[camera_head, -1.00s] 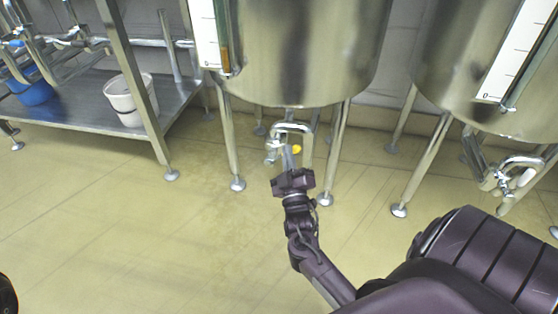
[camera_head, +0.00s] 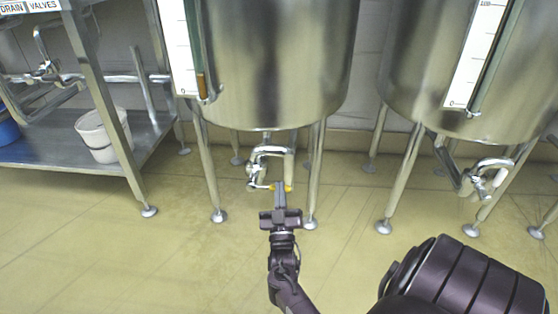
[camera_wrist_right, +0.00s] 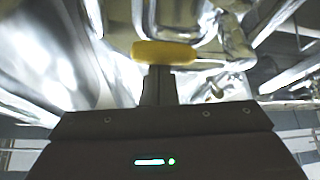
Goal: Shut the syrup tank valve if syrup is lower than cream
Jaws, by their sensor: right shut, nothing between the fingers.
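A steel tank (camera_head: 280,60) stands in the middle of the head view; its gauge (camera_head: 202,84) shows a short brown column near the bottom. Under it is a bent drain pipe (camera_head: 268,150) with a yellow valve handle (camera_head: 288,188). My right gripper (camera_head: 279,186) is shut and empty, its fingertips at the handle. In the right wrist view the yellow handle (camera_wrist_right: 165,52) lies crosswise just beyond the fingertips (camera_wrist_right: 160,80); contact is unclear. A second tank (camera_head: 425,70) stands right, its gauge level unclear. No syrup or cream label is readable. My left gripper is out of view.
A steel rack (camera_head: 95,90) with a sign reading "DRAIN VALVES" (camera_head: 30,6) and a white bucket (camera_head: 98,135) stands left. Tank legs (camera_head: 209,165) flank the drain pipe. The second tank has its own drain pipe (camera_head: 485,178). The floor in front is open.

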